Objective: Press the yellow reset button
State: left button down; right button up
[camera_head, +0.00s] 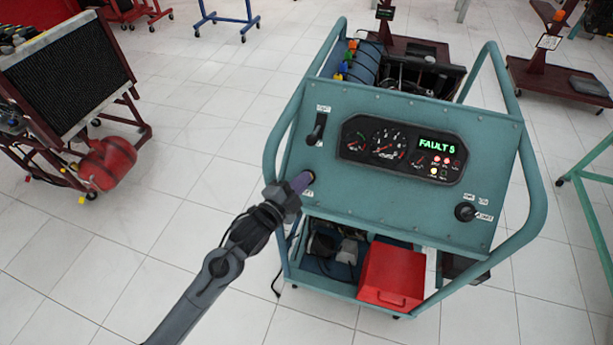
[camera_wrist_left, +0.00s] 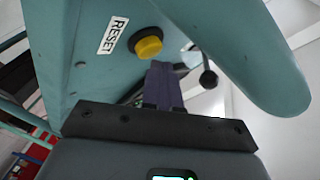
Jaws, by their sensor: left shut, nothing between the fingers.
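The yellow reset button (camera_wrist_left: 148,46) sits in a dark collar on the teal panel in the left wrist view, beside a white "RESET" label (camera_wrist_left: 112,36). In the head view the button is hidden behind my left gripper (camera_head: 301,182). My left gripper is shut and empty, with its fingertips at the lower left of the teal panel (camera_head: 360,205). In the wrist view its purple fingers (camera_wrist_left: 163,84) end just below and to the right of the button. I cannot tell whether they touch it. My right gripper is not in view.
The panel carries a black lever (camera_head: 317,129), a gauge cluster (camera_head: 402,152) reading "FAULT 5" and a black knob (camera_head: 465,211). Teal tube rails (camera_head: 533,190) flank it. A red box (camera_head: 391,274) sits below. A radiator stand (camera_head: 70,75) is at left; tiled floor between is clear.

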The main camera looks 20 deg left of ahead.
pick_arm(q)
jog(key=shift+w+f, duration=0.15)
jog(key=shift+f, duration=0.05)
dwell(0.6)
jog(key=shift+w+f, duration=0.15)
jog(key=shift+f, duration=0.1)
jog(key=shift+r, duration=0.15)
dwell(0.5)
jog(key=shift+s+r+p, duration=0.35)
jog(key=shift+r+p, duration=0.05)
jog(key=shift+p, duration=0.25)
jog(key=shift+s+r, duration=0.25)
jog(key=shift+p, duration=0.3)
